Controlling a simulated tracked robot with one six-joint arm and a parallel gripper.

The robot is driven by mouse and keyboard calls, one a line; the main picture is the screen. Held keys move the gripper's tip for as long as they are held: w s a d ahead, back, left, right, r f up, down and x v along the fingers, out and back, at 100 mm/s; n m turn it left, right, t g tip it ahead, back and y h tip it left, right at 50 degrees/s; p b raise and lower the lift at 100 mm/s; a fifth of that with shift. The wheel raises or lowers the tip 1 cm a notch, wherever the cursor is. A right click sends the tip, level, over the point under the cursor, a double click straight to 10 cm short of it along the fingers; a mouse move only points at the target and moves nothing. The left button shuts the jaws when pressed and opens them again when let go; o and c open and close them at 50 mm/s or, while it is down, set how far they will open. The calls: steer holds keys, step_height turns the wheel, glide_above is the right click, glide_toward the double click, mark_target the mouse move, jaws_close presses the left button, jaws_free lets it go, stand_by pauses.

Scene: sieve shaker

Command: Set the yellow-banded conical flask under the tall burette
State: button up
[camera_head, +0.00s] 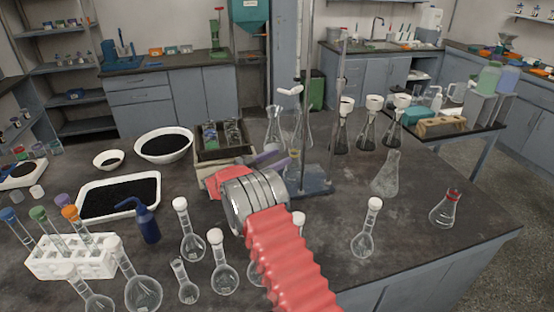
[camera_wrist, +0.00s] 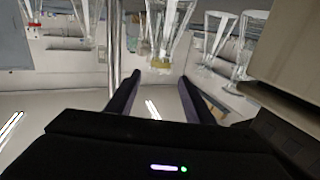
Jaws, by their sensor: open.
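The yellow-banded conical flask (camera_head: 293,168) is clear glass with a yellow band at its neck. In the head view it stands by the blue stand base (camera_head: 318,189); whether it rests on the base is unclear. The wrist view is upside down and shows its yellow neck (camera_wrist: 160,63) just beyond my fingertips. The tall burette (camera_head: 298,42) rises behind it on a metal stand with a white clamp. My gripper (camera_head: 277,161) is open, its dark purple fingers (camera_wrist: 159,79) spread to either side of the neck, seemingly without touching it.
A shorter burette (camera_head: 342,62) stands to the right. Clear flasks (camera_head: 273,130) are close behind my gripper. A large flask (camera_head: 386,175) and a red-banded flask (camera_head: 446,209) stand at right. Stoppered round flasks (camera_head: 191,240) crowd the front.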

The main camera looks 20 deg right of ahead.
steer(key=w+a+r+n+t+y, duration=0.2)
steer(key=r+t+y, duration=0.2)
steer(key=r, duration=0.5)
steer(key=w+a+r+n+t+y, duration=0.2)
steer(key=a+r+n+t+y, duration=0.15)
steer(key=r, duration=0.55)
steer(key=s+a+r+n+t+y, duration=0.1)
steer(key=s+a+r+n+y, duration=0.3)
steer(key=s+a+r+y, duration=0.4)
steer(key=s+a+f+n+g+y, duration=0.1)
steer(key=s+n+g+y, duration=0.1)
steer(key=s, duration=0.9)
steer(key=s+f+n+g+y, duration=0.1)
steer(key=s+n+g, duration=0.1)
steer(key=s, duration=0.9)
steer(key=s+d+f+g, duration=0.1)
steer(key=s+f+g, duration=0.1)
steer(key=s, duration=0.6)
steer(key=s+d+f+g+h, duration=0.1)
steer(key=s+d+f, duration=0.1)
steer(key=s+f, duration=0.3)
steer(key=s+d+f+g+h, duration=0.1)
steer(key=s+d+f+g, duration=0.1)
steer(key=s, duration=1)
steer(key=shift+d+f+g, duration=0.15)
steer(key=shift+f+g, duration=0.2)
steer(key=shift+f, duration=0.45)
